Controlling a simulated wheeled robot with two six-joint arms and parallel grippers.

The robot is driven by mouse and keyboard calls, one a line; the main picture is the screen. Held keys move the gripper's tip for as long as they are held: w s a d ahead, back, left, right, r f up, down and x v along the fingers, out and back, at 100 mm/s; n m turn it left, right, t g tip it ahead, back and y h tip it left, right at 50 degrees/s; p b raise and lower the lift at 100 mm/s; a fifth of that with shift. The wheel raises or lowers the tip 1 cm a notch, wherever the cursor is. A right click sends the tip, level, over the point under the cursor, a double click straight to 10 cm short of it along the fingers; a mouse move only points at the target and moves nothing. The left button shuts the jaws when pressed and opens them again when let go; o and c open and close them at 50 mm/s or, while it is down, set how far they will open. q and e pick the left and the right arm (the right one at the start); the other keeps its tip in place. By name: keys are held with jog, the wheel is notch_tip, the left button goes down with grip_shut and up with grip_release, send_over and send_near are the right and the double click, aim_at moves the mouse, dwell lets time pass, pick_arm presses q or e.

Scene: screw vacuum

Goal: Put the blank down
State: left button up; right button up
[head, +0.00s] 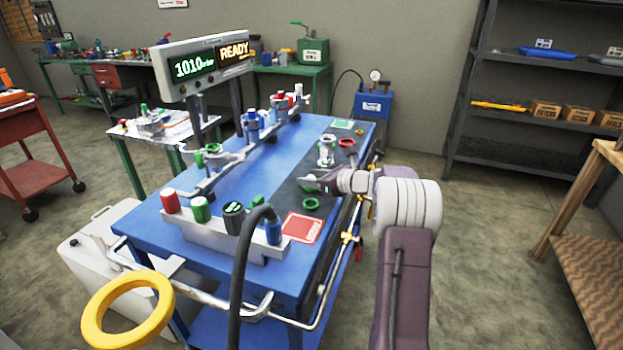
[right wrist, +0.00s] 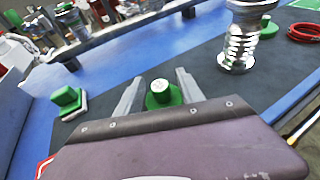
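A green blank (right wrist: 163,94) with a short knob stands between the two fingers of my right gripper (right wrist: 158,88) in the right wrist view. A gap shows between the left finger and the blank, so the gripper looks open around it. The gripper's body hides the blank's near lower edge. In the head view my right gripper (head: 309,182) is low over the dark mat (head: 283,190) on the blue table, with green showing at its fingers. Whether the blank fully rests on the mat is hard to tell. My left gripper is not in view.
A silver chamber piece (right wrist: 239,40) stands right of the gripper, with a red ring (right wrist: 304,33) beyond. Another green part (right wrist: 68,98) is at the left.

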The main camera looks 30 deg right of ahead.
jog(key=shift+r, duration=0.15)
jog(key=p+v, duration=0.2)
jog(key=v, duration=1)
